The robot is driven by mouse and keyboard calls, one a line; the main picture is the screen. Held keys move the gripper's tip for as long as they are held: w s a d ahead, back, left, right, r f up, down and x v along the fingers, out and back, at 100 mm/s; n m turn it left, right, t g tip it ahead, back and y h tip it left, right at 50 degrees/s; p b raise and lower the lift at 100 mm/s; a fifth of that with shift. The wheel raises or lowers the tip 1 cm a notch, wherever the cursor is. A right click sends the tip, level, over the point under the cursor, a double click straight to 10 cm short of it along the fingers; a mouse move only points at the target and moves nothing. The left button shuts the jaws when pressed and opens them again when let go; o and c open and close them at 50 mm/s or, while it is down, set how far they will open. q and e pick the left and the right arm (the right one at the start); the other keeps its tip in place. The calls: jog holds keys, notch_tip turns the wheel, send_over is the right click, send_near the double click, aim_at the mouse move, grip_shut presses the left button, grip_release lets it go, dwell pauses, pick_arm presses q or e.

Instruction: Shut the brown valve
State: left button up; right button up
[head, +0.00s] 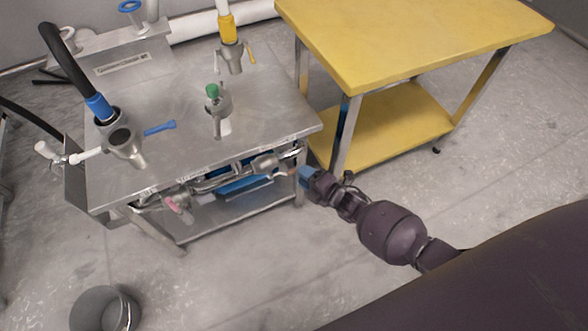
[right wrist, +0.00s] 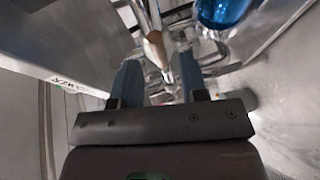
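The brown valve's handle (right wrist: 155,47) shows in the right wrist view as a tan-brown lever, ahead of and between my fingertips. In the head view a small brownish bit (head: 288,173) shows at the right end of the pipework under the steel table's edge. My right gripper (head: 303,176) is just right of it. In the right wrist view its two blue fingers (right wrist: 160,72) are apart, with nothing clearly held between them. Whether a finger touches the handle, I cannot tell. My left gripper is not in view.
A pink-red valve handle (head: 178,204) is further left on the pipework. A yellow table (head: 410,40) stands at the right; a metal bucket (head: 105,310) is at lower left.

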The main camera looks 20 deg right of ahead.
jog(key=shift+b+x, duration=0.4)
jog(key=shift+x, duration=1.55)
grip_shut()
